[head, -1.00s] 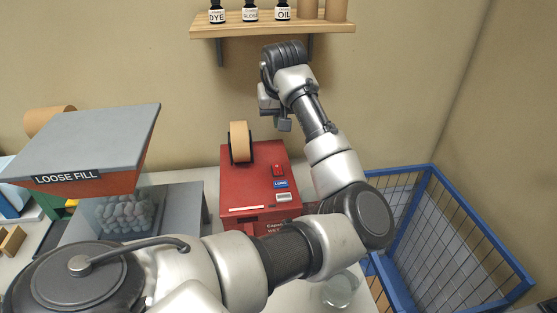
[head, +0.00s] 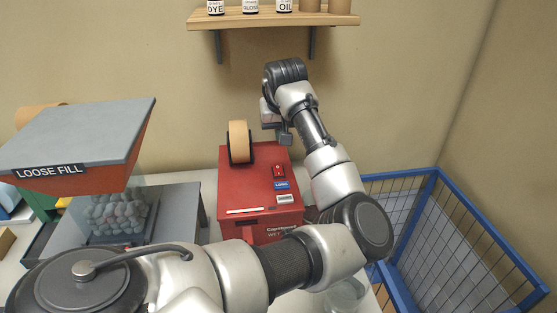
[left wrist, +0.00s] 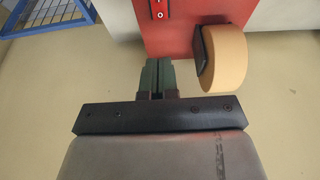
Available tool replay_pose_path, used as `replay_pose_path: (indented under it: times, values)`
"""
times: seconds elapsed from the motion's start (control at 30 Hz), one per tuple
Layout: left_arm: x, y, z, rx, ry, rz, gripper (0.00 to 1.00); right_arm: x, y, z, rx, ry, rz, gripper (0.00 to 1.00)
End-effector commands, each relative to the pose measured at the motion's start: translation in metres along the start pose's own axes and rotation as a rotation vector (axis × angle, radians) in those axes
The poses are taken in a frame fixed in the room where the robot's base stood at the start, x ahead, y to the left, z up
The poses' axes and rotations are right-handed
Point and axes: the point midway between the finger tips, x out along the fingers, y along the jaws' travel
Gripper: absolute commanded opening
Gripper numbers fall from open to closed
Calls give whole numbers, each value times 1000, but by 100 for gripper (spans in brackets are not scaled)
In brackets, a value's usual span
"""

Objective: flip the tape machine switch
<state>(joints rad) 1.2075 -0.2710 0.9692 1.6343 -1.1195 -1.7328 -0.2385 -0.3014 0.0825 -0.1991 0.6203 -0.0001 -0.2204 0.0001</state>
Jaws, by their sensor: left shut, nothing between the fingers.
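The red tape machine (head: 236,192) stands on the table with a roll of tan tape (head: 239,141) at its back left. Its red rocker switch (head: 279,171) is on the top, above a blue label. The switch (left wrist: 159,8) also shows at the top edge of the left wrist view, partly cut off, with an O mark. My left gripper (head: 286,138) is over the back of the machine, apart from the switch. In the left wrist view its fingers (left wrist: 158,65) are together and empty, in line with the switch. My right gripper is not in view.
A loose fill hopper (head: 80,135) stands left of the machine. A blue wire cage (head: 405,176) is at the right. A wooden shelf (head: 265,20) with bottles hangs on the wall above. A clear glass (head: 345,292) is at the table's front, partly behind my arm.

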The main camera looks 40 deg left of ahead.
Motion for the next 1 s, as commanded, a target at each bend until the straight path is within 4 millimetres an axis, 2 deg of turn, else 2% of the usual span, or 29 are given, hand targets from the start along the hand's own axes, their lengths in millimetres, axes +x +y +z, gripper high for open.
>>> replay_pose_path:
  times: [0.3,0.5,0.7,1.0]
  values:
    - [67,0,0,2,-4,-2,0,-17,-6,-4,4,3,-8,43]
    - [99,0,5,0,-3,0,0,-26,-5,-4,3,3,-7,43]
    - [115,0,8,-1,-1,1,0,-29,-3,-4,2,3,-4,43]
    - [118,0,9,-1,0,1,0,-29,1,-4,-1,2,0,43]
